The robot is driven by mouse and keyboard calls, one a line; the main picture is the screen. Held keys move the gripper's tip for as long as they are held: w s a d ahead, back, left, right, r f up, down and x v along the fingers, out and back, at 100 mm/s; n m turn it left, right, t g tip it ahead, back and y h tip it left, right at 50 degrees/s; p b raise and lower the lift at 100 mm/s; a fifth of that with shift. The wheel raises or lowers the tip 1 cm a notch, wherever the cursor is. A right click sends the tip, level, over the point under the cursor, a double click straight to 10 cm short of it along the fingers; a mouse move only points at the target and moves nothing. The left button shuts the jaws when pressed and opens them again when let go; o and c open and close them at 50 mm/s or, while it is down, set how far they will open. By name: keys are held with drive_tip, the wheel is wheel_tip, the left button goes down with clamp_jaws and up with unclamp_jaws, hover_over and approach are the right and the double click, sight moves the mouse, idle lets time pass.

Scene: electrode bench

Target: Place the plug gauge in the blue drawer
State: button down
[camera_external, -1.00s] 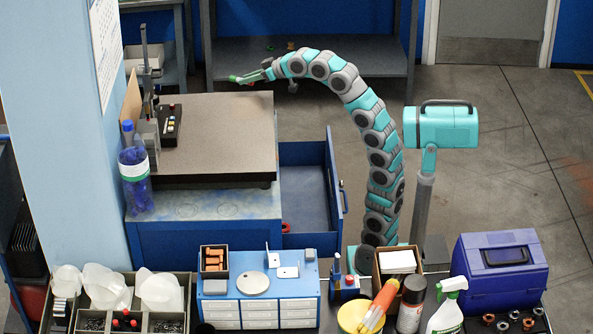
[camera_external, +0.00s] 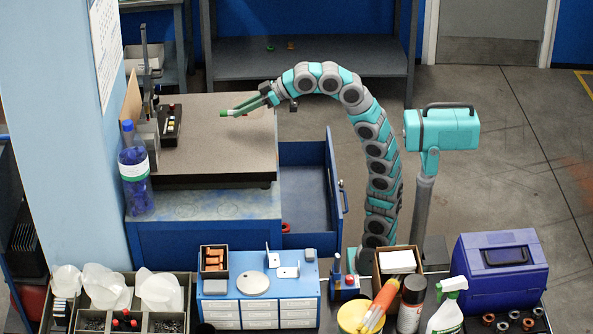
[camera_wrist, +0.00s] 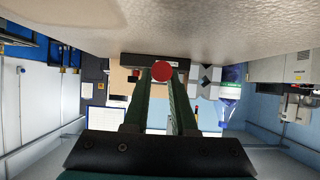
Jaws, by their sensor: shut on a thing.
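My gripper (camera_external: 246,107) reaches left over the granite plate (camera_external: 210,155), above its back right part. In the wrist view the gauge's round red end (camera_wrist: 162,71) sits between the tips of my gripper (camera_wrist: 161,85); the rest of the gauge is hidden there. The height of the gauge over the plate is hard to tell. The blue drawer (camera_external: 305,152) stands open to the right of the plate, below its level, with its grey floor mostly bare.
A small red thing (camera_external: 285,227) lies near the drawer's front left. The plate's middle is clear.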

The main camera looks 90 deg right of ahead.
drive_tip(key=w, duration=0.6)
drive_tip(key=w+f+p, duration=0.1)
drive_tip(key=w, duration=0.2)
drive_tip(key=shift+a, duration=0.1)
drive_tip(key=shift+s+f, duration=0.1)
drive_tip(key=shift+f, duration=0.45)
drive_tip(key=shift+f+b, duration=0.3)
drive_tip(key=shift+f, duration=0.8)
drive_tip(key=shift+f, duration=0.15)
drive_tip(key=c, duration=0.7)
unclamp_jaws()
